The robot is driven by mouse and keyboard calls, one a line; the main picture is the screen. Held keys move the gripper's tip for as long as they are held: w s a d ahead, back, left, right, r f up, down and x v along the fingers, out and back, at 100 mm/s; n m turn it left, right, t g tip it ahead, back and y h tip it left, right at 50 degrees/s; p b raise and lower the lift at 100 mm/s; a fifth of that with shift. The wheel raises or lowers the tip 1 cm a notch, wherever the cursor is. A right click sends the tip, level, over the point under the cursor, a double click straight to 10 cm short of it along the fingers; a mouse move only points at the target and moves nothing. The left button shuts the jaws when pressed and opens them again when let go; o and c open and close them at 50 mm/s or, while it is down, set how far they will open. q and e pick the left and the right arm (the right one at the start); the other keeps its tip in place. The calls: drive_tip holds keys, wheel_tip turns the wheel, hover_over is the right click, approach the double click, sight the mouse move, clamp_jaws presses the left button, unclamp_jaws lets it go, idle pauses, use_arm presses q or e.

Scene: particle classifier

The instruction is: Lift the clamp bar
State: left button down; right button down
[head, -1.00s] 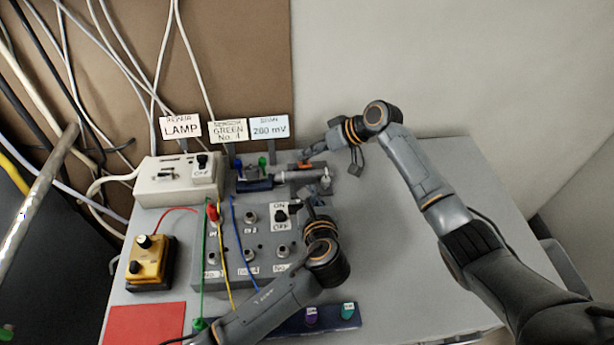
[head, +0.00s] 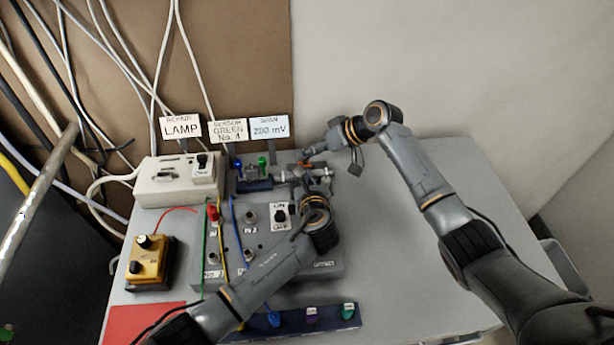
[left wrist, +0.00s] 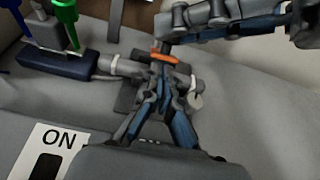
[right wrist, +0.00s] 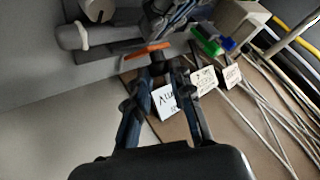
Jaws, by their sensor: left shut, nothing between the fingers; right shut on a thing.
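The clamp bar, an orange bar (right wrist: 147,50), crosses just ahead of my right gripper (right wrist: 158,66) in the right wrist view. My right gripper is shut on it; the fingers hide part of the grip. The bar also shows in the left wrist view (left wrist: 163,57), above a silver cylinder (left wrist: 125,66) lying in a dark holder. In the head view my right gripper (head: 309,160) reaches the bar from the right. My left gripper (left wrist: 168,78) is shut and empty, with its fingertips close below the bar, over the cylinder. Whether they touch it I cannot tell.
A grey panel (head: 222,250) with sockets and an ON/OFF switch (head: 280,213) lies under my left arm. A white lamp box (head: 165,190) and a yellow box (head: 150,262) stand to the left. Upright label cards (head: 228,131) stand behind. The table's right side is free.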

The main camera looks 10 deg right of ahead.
use_arm(q)
drive_tip(key=shift+w+r, duration=0.45)
drive_tip(key=shift+r, duration=0.3)
drive_tip(key=shift+w, duration=0.1)
use_arm(e)
drive_tip(key=c, duration=1.2)
unclamp_jaws()
use_arm(q)
drive_tip(key=shift+f, duration=0.1)
use_arm(e)
drive_tip(key=shift+o, duration=0.2)
